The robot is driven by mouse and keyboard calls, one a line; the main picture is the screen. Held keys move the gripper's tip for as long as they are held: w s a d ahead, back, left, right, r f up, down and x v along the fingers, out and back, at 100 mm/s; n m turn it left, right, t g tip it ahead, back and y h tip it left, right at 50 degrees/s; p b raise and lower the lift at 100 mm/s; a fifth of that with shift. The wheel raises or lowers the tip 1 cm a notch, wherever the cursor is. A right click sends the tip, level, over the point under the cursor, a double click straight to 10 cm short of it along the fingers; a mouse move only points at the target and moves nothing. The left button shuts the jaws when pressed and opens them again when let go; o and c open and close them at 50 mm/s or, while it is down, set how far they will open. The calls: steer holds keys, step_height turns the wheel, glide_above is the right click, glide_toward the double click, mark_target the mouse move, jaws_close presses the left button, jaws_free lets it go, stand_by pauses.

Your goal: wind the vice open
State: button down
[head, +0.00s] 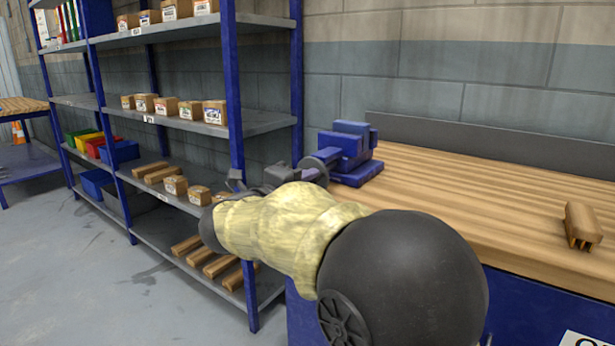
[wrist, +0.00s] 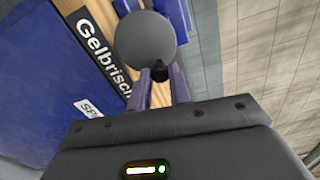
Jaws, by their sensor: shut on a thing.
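The blue vice (head: 346,150) stands at the left end of the wooden bench top in the head view. A round grey disc (wrist: 145,38) on its front shows close up in the wrist view, with a small dark handle knob (wrist: 160,72) at its lower edge. My gripper (wrist: 161,78) has its two fingers on either side of this knob and is shut on it. In the head view my forearm hides part of the gripper, which is just left of the vice. The gap between the vice jaws cannot be made out.
The bench top (head: 470,190) is mostly clear, with a brown grooved block (head: 582,224) at the right. A blue-framed shelf unit (head: 233,90) with boxes and bins stands close left of my arm. A lettered sign (wrist: 103,50) shows on the bench front.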

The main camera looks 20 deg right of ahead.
steer(key=shift+w+a+r+n+p, duration=0.1)
steer(key=shift+r+n+p, duration=0.15)
steer(key=shift+n+p, duration=0.8)
steer(key=n+p, duration=0.1)
steer(key=p, duration=0.1)
steer(key=r+n+p, duration=0.1)
steer(key=n+p, duration=0.1)
steer(key=shift+w+a+p, duration=0.15)
steer(key=shift+w+p, duration=0.05)
steer(key=shift+p, duration=0.2)
steer(key=shift+f, duration=0.15)
steer(key=shift+n+p, duration=0.25)
steer(key=shift+p, duration=0.1)
